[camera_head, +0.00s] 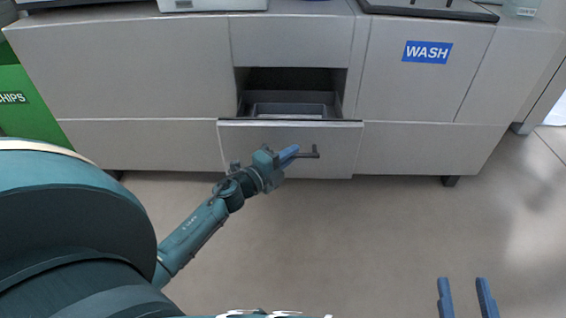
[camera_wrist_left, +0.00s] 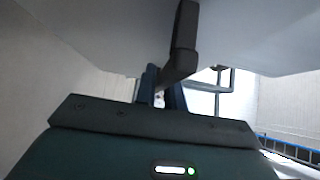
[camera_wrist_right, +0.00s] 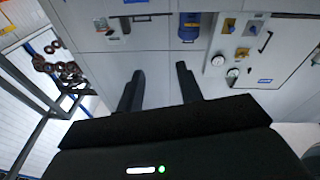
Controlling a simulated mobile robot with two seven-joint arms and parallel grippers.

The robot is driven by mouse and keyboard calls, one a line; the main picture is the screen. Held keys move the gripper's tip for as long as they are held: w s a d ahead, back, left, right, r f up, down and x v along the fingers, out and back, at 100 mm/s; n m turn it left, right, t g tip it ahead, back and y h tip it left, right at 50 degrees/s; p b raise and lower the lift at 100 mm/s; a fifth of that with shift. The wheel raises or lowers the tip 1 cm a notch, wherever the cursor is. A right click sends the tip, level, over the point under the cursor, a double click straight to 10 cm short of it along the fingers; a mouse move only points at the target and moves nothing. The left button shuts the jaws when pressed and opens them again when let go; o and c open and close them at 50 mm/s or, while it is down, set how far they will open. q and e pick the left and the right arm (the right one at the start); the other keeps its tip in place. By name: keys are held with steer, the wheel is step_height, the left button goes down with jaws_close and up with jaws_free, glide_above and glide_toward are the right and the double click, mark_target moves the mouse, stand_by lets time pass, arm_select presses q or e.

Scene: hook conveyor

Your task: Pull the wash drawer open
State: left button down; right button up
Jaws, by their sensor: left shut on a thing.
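The drawer (camera_head: 240,140) is a grey front in the middle of the cabinet, with a dark top edge. It stands out from the cabinet, and part of its inside shows above the front. Its dark bar handle (camera_head: 308,154) also shows in the left wrist view (camera_wrist_left: 185,35). My left gripper (camera_head: 287,155) is shut on the handle; its fingers also show in the left wrist view (camera_wrist_left: 161,90), partly hidden by the bar. My right gripper (camera_head: 462,283) is open and empty over the floor at the lower right; it also shows in the right wrist view (camera_wrist_right: 160,72).
A blue WASH label (camera_head: 427,52) is on the cabinet panel right of the drawer. A green CHIPS bin (camera_head: 25,105) stands at the left. The floor (camera_head: 380,230) in front of the cabinet is clear. Objects stand along the cabinet top.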

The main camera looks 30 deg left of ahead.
arm_select(q)
steer(key=w+a, duration=0.2)
steer(key=w, duration=0.1)
steer(key=shift+b, duration=0.35)
steer(key=shift+w, duration=0.15)
arm_select(e)
steer(key=shift+s+a+r, duration=0.2)
steer(key=shift+s+a, duration=0.1)
steer(key=shift+s, duration=0.05)
arm_select(q)
steer(key=c, duration=1.5)
jaws_free()
steer(key=p, duration=0.3)
glide_toward(290, 146)
steer(key=v, duration=0.3)
steer(key=shift+a+r, duration=0.1)
steer(key=shift+a, duration=0.05)
arm_select(e)
steer(key=shift+s+d+f, duration=0.2)
steer(key=shift+f, duration=0.05)
